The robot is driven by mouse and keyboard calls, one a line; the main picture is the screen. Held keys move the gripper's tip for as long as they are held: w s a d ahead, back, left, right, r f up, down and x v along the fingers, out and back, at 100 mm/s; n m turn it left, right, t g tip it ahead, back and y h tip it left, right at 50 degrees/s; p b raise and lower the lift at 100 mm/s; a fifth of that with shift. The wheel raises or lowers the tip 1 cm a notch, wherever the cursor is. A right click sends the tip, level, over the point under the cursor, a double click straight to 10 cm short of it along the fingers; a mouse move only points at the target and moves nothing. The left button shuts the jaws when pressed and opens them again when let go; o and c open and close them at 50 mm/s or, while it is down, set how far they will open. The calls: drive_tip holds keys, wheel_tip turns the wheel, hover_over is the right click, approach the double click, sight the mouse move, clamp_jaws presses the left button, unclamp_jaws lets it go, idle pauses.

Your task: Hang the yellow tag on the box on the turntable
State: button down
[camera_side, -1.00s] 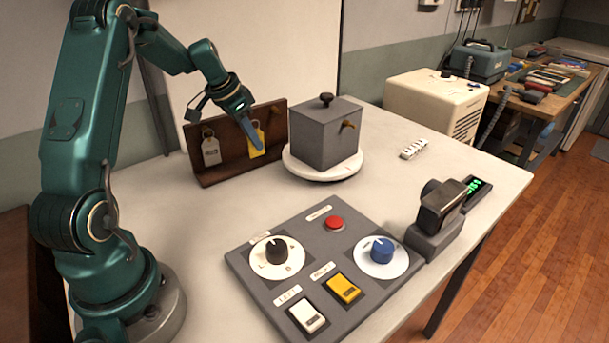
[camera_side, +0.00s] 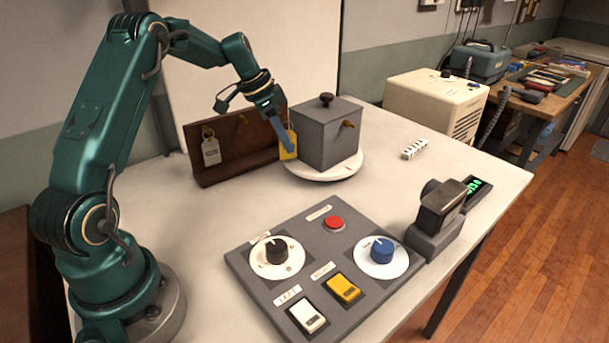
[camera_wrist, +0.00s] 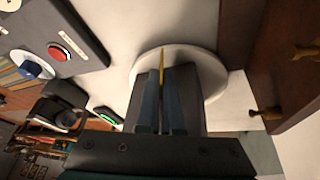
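My gripper (camera_side: 284,147) is shut on the yellow tag (camera_side: 289,152) and holds it in the air by the left side of the grey box. In the wrist view the tag (camera_wrist: 162,62) shows edge-on as a thin yellow strip between the blue fingers (camera_wrist: 163,105). The grey box (camera_side: 318,137) stands on the round white turntable (camera_side: 340,174). It has a dark knob on its lid and a brass peg (camera_side: 348,124) on its right-hand face, away from the tag. In the wrist view the fingers hide part of the box.
A control panel (camera_side: 300,265) with two dials, a red button and two switches lies in front. A dark device (camera_side: 437,215) stands right.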

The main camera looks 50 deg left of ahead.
drive_tip(key=w+d+n, duration=0.4)
drive_tip(key=w+d, duration=0.1)
drive_tip(key=d, duration=0.3)
drive_tip(key=w+d+n+t+y, duration=0.1)
drive_tip(key=w+d+n, duration=0.3)
drive_tip(key=d, duration=0.5)
drive_tip(key=shift+w+r+y, duration=0.3)
drive_tip(key=shift+w+r, duration=0.15)
drive_tip(key=shift+w, duration=0.8)
drive_tip(key=shift+s+a+f, duration=0.1)
drive_tip(key=shift+a+f, duration=0.1)
drive_tip(key=shift+a, duration=1)
drive_tip(key=shift+s+a+f, duration=0.1)
drive_tip(key=shift+a+f, duration=0.05)
drive_tip(key=shift+a, duration=1.05)
drive_tip(key=shift+s+a+f, duration=0.1)
drive_tip(key=shift+a+f, duration=0.1)
drive_tip(key=shift+a, duration=1)
